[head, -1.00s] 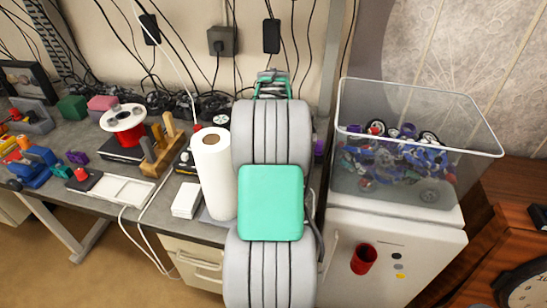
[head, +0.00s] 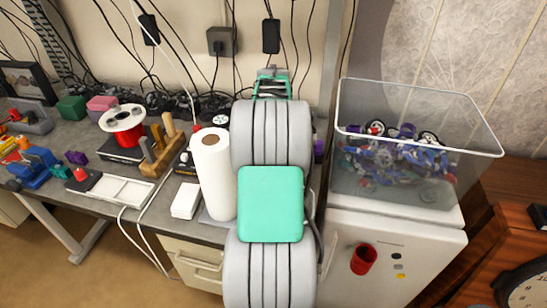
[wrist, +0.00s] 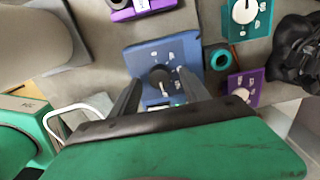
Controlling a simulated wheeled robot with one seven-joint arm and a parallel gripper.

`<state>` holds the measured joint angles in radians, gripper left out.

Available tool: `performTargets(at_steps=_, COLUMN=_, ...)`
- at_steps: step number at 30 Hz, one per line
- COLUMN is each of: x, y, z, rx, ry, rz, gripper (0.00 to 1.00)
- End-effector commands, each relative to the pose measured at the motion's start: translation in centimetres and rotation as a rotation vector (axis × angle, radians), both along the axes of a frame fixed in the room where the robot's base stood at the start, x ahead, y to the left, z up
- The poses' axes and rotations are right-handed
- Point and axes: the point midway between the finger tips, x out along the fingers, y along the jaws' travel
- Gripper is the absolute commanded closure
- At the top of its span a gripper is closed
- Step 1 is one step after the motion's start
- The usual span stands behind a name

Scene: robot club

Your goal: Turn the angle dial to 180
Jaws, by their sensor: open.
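In the wrist view, a blue panel (wrist: 152,59) with a round black dial (wrist: 160,75) and small white marks lies in front of my gripper (wrist: 159,82). My gripper is open, with one finger on each side of the dial. I cannot tell whether the fingers touch it. The marks are too small to read, and the panel's lower part is hidden behind my gripper. A teal panel with a white dial (wrist: 244,11) and a purple panel with a pale dial (wrist: 240,94) are to the right. In the head view, my arm hides the blue panel.
A teal ring (wrist: 221,60) lies between the blue and teal panels. A black object (wrist: 297,45) is at the far right. In the head view, a paper roll (head: 214,175) stands just left of my arm, and a clear bin (head: 418,180) of parts stands to the right.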

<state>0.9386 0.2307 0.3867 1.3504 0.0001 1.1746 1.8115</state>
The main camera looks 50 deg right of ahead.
Motion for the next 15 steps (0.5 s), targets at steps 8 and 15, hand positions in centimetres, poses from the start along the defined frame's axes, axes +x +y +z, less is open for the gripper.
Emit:
performTargets(at_steps=8, x=0.0, y=-0.2, z=5.4, rx=-0.005, ry=-0.003, rz=-0.001, gripper=0.46)
performTargets(at_steps=15, x=0.0, y=-0.1, z=7.1, rx=-0.001, ry=-0.002, rz=-0.001, gripper=0.46)
